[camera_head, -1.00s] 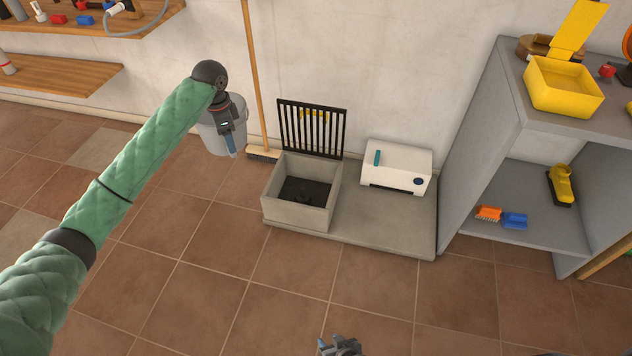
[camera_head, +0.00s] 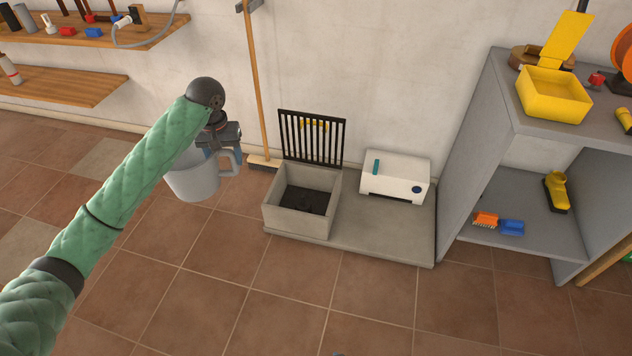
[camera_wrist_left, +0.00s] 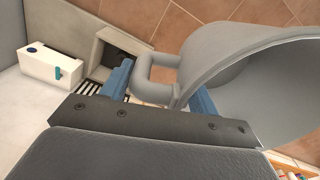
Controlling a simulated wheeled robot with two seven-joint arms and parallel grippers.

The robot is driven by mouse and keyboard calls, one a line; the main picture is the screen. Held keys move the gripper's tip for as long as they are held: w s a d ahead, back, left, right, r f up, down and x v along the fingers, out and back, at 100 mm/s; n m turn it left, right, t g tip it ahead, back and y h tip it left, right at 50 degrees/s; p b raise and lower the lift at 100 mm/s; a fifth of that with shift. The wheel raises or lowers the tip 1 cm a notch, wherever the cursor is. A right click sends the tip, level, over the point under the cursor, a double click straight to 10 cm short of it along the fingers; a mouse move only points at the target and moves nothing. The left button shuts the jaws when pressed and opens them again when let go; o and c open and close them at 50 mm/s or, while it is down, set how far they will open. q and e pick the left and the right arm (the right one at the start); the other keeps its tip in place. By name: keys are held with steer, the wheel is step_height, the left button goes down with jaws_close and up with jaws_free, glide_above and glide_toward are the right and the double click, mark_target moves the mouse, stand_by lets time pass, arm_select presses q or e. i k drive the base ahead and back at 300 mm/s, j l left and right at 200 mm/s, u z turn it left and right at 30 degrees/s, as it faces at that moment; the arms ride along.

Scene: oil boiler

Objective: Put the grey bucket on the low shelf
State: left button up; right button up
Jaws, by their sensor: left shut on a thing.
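The grey bucket (camera_head: 192,182) hangs above the tiled floor at the left of the head view. My left gripper (camera_head: 226,153) is at the bucket's upper right side, shut on its handle. In the left wrist view the handle of the bucket (camera_wrist_left: 240,62) lies between the two blue fingers of my left gripper (camera_wrist_left: 162,90). The bucket's mouth faces right there. A low wooden shelf (camera_head: 65,80) is on the wall at the left, beneath a higher one. Only a tiny tip, probably of my right gripper, shows at the bottom edge of the head view.
A broom (camera_head: 258,90) leans on the wall right of the bucket. A concrete basin (camera_head: 297,215) with a raised black grate (camera_head: 312,138) and a white box (camera_head: 394,178) stand on a slab. A grey cabinet (camera_head: 480,120) is at the right. The front floor is clear.

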mark_target(558, 240)
steer(key=z, duration=1.5)
steer(key=i+l+z, duration=0.4)
steer(key=l, duration=0.15)
steer(key=i+l+z, duration=0.35)
steer(key=i+l, duration=0.15)
steer(key=i, duration=0.45)
